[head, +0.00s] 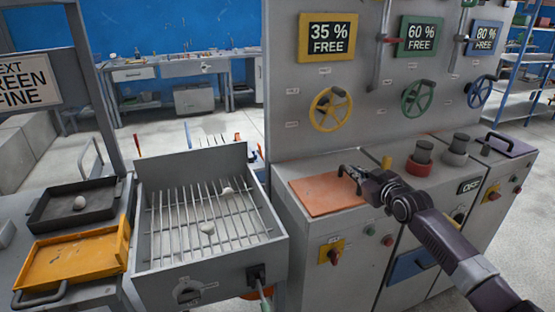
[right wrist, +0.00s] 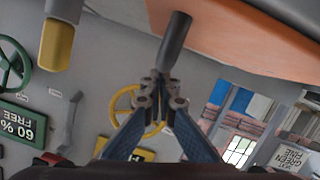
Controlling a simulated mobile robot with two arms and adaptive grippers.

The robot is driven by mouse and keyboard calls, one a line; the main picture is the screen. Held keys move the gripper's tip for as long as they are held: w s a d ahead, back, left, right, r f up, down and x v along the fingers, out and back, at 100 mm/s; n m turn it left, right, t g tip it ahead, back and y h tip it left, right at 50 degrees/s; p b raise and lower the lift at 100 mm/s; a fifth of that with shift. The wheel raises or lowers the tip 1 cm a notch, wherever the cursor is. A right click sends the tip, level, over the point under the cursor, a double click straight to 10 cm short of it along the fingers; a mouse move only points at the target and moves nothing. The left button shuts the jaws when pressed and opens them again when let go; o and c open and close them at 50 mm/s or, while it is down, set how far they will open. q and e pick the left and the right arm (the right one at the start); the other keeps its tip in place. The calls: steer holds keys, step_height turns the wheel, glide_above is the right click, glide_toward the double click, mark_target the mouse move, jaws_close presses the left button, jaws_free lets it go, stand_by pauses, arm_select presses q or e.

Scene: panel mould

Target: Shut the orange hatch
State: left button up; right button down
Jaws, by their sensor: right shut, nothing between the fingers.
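The orange hatch (head: 322,196) is a flat square panel on top of the grey console, and it appears to lie level with that top. In the right wrist view, where the scene is upside down, the orange hatch (right wrist: 240,28) fills the upper right. A dark round peg (right wrist: 175,42) stands at its edge. My right gripper (head: 348,174) is at the right back edge of the hatch. Its closed fingertips (right wrist: 160,88) are empty and close to the peg's end; I cannot tell whether they touch. My left gripper is not in view.
The console's upright panel (head: 290,150) stands behind, with yellow (head: 331,109), green and blue handwheels. Red (head: 420,158) and grey knobs stand right of my gripper. A grey tray with a wire rack (head: 270,240) and an orange-yellow tray (head: 75,258) are at left.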

steer(key=shift+f, duration=0.25)
